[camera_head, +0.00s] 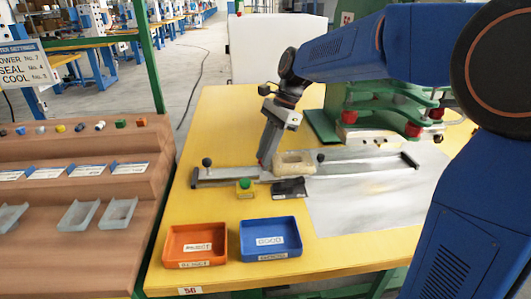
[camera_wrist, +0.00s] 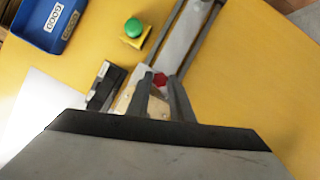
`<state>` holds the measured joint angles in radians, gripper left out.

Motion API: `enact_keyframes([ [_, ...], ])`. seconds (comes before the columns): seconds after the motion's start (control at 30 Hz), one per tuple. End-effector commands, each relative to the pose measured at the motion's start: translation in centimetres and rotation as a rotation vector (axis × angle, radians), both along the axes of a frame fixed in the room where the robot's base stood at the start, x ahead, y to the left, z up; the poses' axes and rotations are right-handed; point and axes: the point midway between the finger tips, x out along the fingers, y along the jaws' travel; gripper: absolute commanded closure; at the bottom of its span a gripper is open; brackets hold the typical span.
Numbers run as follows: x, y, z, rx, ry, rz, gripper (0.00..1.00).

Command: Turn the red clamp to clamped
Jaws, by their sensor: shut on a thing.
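The red clamp (camera_wrist: 159,79) shows as a small red knob on the grey metal rail (camera_wrist: 183,35) in the wrist view. My gripper (camera_wrist: 162,77) is shut on it, with one finger on each side. In the head view my gripper (camera_head: 263,161) points down at the rail (camera_head: 228,174), left of a beige block (camera_head: 294,157). The fingers hide most of the clamp there, and I cannot tell its turned position.
A green button on a yellow box (camera_head: 246,189) and a black block (camera_head: 289,188) stand close in front of the rail. An orange tray (camera_head: 195,258) and a blue tray (camera_head: 270,253) lie at the table's front. Black ball knobs (camera_head: 207,161) stand up near the rail.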

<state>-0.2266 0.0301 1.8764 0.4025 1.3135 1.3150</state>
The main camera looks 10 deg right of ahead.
Motion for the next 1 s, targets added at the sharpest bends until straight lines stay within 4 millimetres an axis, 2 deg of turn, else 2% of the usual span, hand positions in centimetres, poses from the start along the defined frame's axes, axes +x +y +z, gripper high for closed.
enact_keyframes([
  [1.0, 0.68, 0.77, 0.07, 0.001, -0.002, 0.954, 1.00],
])
